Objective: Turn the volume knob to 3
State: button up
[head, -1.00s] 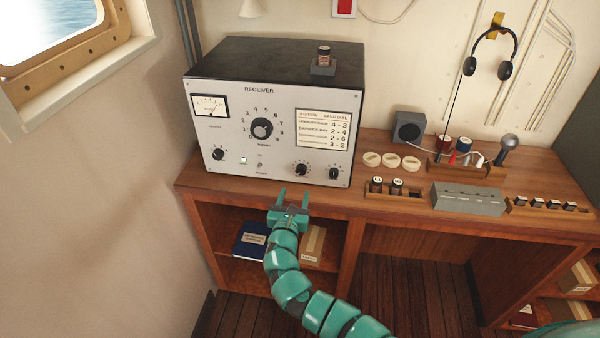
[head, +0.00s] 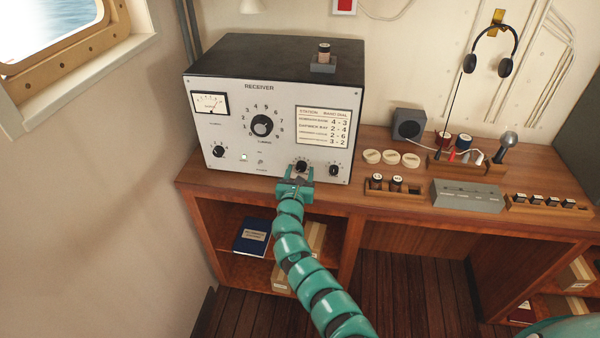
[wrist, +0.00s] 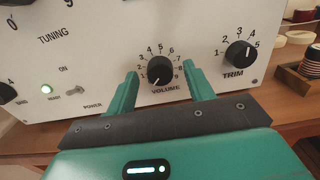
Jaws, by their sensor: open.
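The volume knob (wrist: 160,70) is a black round knob on the white front of the receiver (head: 225,125). In the wrist view, numbers ring it and its white mark points to the lower left, near the low end of the scale. In the head view the volume knob (head: 301,165) is low on the panel, partly covered by my gripper. My gripper (wrist: 162,77) is open, with one teal finger on each side of the knob. It also shows in the head view (head: 298,174). I cannot tell whether the fingers touch the knob.
The trim knob (wrist: 239,54) is close on the right, its mark toward the upper right. The large tuning knob (head: 262,125) is above. The wooden desk edge (head: 240,191) runs below the receiver.

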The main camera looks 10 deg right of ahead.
jog(key=shift+w, duration=0.4)
jog(key=shift+d, duration=0.1)
jog(key=c, duration=0.9)
jog(key=shift+c, duration=0.2)
jog(key=shift+f, duration=0.1)
